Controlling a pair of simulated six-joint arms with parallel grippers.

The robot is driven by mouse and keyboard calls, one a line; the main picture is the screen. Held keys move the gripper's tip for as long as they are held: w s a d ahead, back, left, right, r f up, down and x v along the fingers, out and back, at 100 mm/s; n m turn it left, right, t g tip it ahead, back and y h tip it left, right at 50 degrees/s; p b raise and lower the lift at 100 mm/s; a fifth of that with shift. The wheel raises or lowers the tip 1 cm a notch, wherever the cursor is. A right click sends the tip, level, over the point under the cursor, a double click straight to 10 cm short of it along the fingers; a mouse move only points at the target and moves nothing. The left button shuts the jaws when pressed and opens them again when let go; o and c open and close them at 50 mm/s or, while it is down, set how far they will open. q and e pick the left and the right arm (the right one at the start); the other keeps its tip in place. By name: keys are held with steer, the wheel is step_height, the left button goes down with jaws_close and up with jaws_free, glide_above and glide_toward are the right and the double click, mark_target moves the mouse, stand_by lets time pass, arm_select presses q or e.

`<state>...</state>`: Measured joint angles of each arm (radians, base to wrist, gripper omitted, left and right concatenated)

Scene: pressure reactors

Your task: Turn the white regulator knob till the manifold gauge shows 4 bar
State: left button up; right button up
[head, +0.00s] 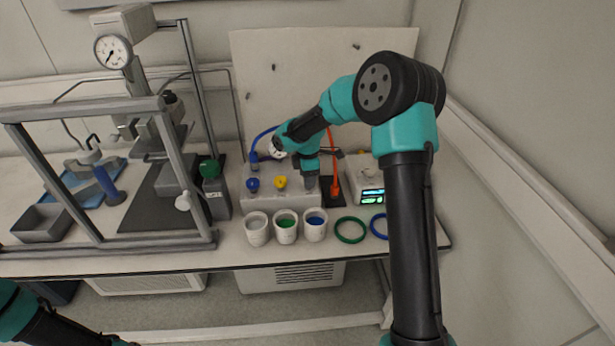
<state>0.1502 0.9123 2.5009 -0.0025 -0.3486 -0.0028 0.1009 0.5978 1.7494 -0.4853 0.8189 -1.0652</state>
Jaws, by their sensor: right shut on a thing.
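The white manifold block (282,200) stands at the back of the bench, with a blue knob (252,184) and a yellow knob (281,182) on it. My right gripper (311,187) points down at the block's right end, right of the yellow knob. It is shut on what appears to be the white regulator knob, which the fingers hide. A small round white gauge (277,147) shows just left of my right wrist, partly covered; its reading is too small to tell. My left arm shows only at the bottom left corner, its gripper outside the picture.
Three white cups (257,231) stand in front of the block, with a green ring (350,230) to their right. A white box with lit displays (372,197) stands right of the block. A grey frame (180,165) with a larger gauge (113,52) fills the left.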

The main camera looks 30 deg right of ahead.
steer(key=shift+m, duration=0.3)
steer(key=m, duration=0.8)
steer(key=shift+m, duration=0.3)
steer(key=m, duration=0.5)
steer(key=shift+m, duration=0.3)
steer(key=m, duration=0.4)
stand_by(0.3)
steer(key=o, duration=0.9)
steer(key=shift+r, duration=0.1)
